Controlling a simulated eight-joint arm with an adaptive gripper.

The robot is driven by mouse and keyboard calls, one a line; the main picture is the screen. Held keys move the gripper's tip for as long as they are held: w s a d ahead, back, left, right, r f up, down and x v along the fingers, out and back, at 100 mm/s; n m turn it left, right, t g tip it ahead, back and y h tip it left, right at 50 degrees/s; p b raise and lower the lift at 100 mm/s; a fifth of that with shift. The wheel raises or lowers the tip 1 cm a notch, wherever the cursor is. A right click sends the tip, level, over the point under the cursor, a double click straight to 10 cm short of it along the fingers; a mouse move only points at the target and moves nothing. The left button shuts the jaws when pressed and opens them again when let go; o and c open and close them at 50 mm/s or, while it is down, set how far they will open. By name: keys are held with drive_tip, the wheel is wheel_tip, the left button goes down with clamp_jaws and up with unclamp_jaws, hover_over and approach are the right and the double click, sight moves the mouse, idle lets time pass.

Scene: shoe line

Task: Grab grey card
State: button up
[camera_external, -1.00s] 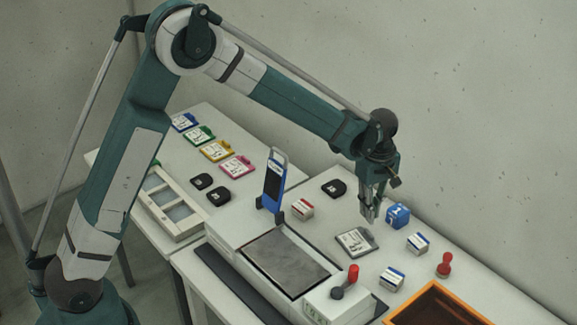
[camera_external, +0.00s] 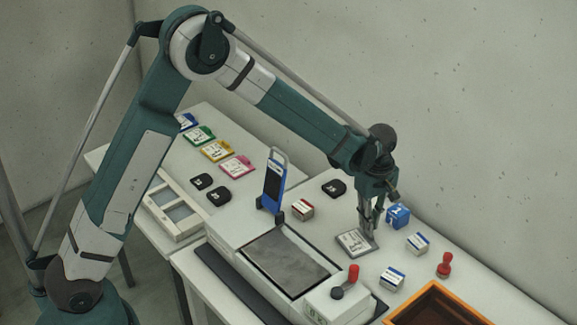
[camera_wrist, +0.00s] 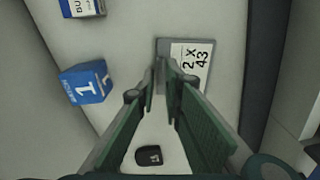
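The grey card (camera_external: 352,243) lies flat on the table, with a white label and a grey edge strip. In the wrist view the card (camera_wrist: 191,64) shows "2 X 43" on its label. My gripper (camera_external: 369,243) is down at the card's grey edge, pointing downward. In the wrist view my gripper (camera_wrist: 165,68) has its fingertips over the card's grey strip, with a narrow gap between them. The fingers hide part of that strip, and contact with it is not clear.
A blue cube (camera_external: 398,215) stands close to the right of my gripper. A machine with a dark plate (camera_external: 286,262) is at left; an orange-rimmed tray (camera_external: 436,287) is in front.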

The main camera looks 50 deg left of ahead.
drive_tip(key=shift+f, duration=1.55)
clamp_jaws()
wheel_tip(320, 180, up, 10)
